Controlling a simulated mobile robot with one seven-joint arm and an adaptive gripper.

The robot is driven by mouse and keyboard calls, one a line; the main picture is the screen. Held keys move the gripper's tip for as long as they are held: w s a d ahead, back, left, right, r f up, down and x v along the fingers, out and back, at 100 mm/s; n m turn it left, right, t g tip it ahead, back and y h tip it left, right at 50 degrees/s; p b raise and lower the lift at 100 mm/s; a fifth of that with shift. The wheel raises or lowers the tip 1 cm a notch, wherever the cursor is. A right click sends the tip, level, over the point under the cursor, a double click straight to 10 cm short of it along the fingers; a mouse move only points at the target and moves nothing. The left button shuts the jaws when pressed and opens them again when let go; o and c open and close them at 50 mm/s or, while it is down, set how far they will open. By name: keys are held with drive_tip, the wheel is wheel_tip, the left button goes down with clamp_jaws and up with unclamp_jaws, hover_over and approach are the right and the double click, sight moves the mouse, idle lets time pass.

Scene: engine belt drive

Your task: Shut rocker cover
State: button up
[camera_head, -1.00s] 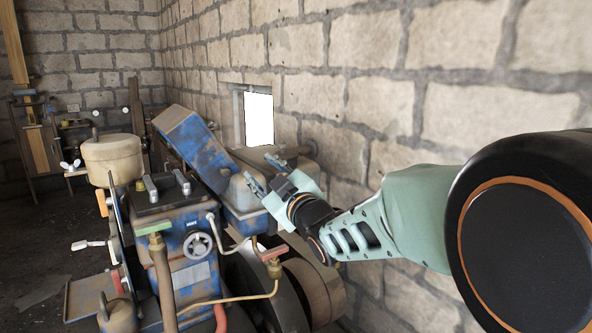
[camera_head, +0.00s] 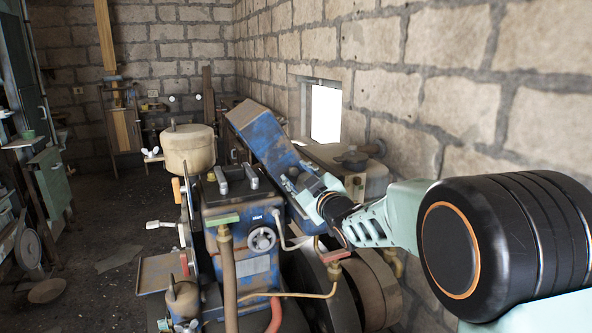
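The rocker cover (camera_head: 262,132) is a long, worn blue box on top of the blue engine (camera_head: 243,240). It stands tilted up, its far left end high and its near right end low. My gripper (camera_head: 290,179) is at the lower right end of the cover, overlapping it in the picture. I cannot tell whether it touches the cover. The fingers are small and partly lost against the blue metal, so their opening is unclear. The cover's hinge and the part beneath its lower end are hidden.
A beige tank (camera_head: 187,152) stands left of the cover. A handwheel (camera_head: 262,240), pipes and a large flywheel (camera_head: 372,290) are at the front. A stone wall (camera_head: 440,110) runs close along the right. Open floor (camera_head: 110,235) lies to the left.

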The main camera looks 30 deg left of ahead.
drive_tip(key=shift+w+a, duration=0.35)
drive_tip(key=shift+a, duration=0.1)
drive_tip(key=shift+c, duration=0.5)
clamp_jaws()
